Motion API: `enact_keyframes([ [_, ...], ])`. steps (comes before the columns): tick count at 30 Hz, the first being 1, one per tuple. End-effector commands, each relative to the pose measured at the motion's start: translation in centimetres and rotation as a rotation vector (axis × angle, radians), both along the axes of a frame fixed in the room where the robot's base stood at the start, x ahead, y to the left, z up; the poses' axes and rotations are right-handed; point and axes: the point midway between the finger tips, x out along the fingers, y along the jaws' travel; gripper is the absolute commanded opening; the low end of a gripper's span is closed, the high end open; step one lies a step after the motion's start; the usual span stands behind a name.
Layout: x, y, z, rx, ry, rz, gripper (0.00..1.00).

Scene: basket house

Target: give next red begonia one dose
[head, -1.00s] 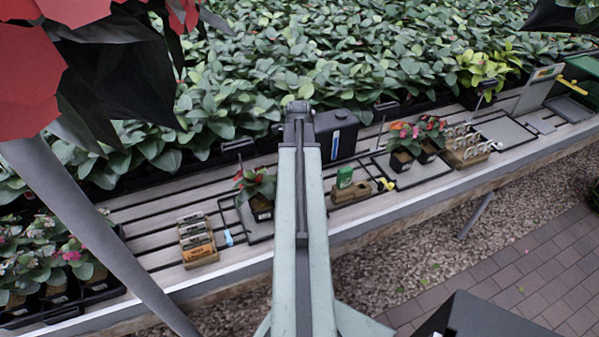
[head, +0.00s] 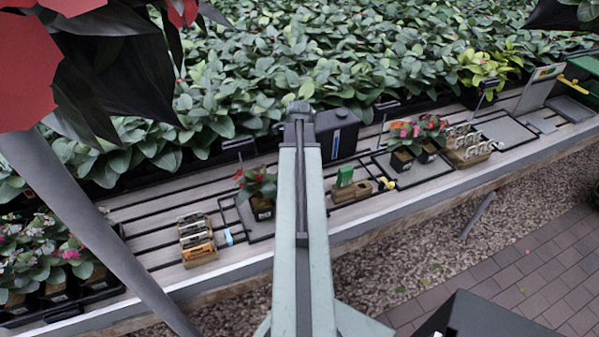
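A potted plant with a red bloom (head: 259,190) stands in a black pot on a framed dark mat (head: 238,222) on the slatted bench, just left of my arm. Two more potted plants stand on another mat to the right, one with pink and orange blooms (head: 403,145) and one with red blooms (head: 432,135). A green item (head: 344,177) stands in a wooden holder (head: 340,195), and a yellow item (head: 387,184) lies beside it. My arm reaches over the bench toward a black container (head: 336,133). My gripper's fingers are hidden at the arm's far end.
A wooden rack with cards (head: 197,240) sits at the left, with a blue item (head: 229,237) beside it. Another rack (head: 470,147) is at the right. A tray of flowering plants (head: 60,270) fills the lower left. A thick grey post (head: 90,225) and large red petals block the left foreground.

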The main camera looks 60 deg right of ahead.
Motion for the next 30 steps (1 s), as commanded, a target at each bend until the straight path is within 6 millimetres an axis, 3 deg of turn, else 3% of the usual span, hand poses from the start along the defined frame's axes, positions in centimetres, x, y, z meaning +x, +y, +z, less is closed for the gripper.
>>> enact_keyframes([
  [30,-0.13,-0.11,-0.79,0.000,0.000,-0.002,0.01],
])
